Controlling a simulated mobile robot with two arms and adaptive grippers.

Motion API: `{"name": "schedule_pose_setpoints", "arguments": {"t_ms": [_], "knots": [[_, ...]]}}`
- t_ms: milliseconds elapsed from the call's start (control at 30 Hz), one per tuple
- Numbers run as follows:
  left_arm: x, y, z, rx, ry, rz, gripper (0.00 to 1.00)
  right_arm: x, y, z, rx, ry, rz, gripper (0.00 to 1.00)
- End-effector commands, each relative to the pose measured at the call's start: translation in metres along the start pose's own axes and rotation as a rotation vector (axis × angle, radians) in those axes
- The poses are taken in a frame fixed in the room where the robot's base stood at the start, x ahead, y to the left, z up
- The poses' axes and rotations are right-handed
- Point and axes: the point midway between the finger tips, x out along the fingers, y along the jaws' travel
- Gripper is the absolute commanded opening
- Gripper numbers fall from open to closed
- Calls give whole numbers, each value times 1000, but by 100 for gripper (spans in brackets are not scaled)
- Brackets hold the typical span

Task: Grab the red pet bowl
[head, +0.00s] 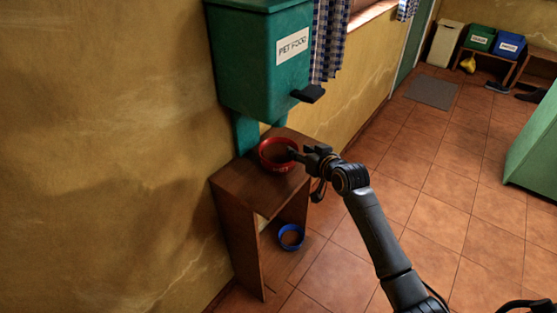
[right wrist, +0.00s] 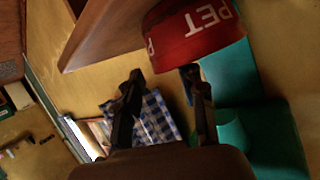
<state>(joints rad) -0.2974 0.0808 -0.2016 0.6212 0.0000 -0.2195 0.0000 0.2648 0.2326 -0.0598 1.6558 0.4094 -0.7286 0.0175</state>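The red pet bowl (head: 277,155) sits upright on top of a small wooden stand, under the green pet food dispenser. My right gripper (head: 298,154) is at the bowl's right side. In the wrist view its two fingers (right wrist: 163,74) are spread apart. One fingertip overlaps the bowl's rim, and its end is partly hidden there; the other is clear of the wall. I cannot tell whether they touch. My left gripper is not in view.
The green dispenser (head: 262,62) with a black spout hangs just above the bowl. A blue bowl (head: 291,237) is on the lower level of the wooden stand (head: 236,205). The yellow wall is close on the left. Tiled floor (head: 430,190) is open to the right.

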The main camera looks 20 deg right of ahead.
Motion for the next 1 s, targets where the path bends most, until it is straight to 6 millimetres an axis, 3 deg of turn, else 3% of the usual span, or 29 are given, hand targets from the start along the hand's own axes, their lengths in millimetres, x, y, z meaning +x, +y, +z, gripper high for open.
{"name": "schedule_pose_setpoints", "arguments": {"t_ms": [300, 633, 833, 1000], "knots": [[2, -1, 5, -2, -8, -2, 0, 42, 0, -4, 2, -1, 0, 40], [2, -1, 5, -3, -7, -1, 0, 47, 0, -4, 1, 1, 0, 40], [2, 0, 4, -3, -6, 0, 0, 47, 0, -4, 1, 0, 1, 0], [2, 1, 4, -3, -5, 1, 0, 47, 0, -5, 1, 3, 0, 0]]}}
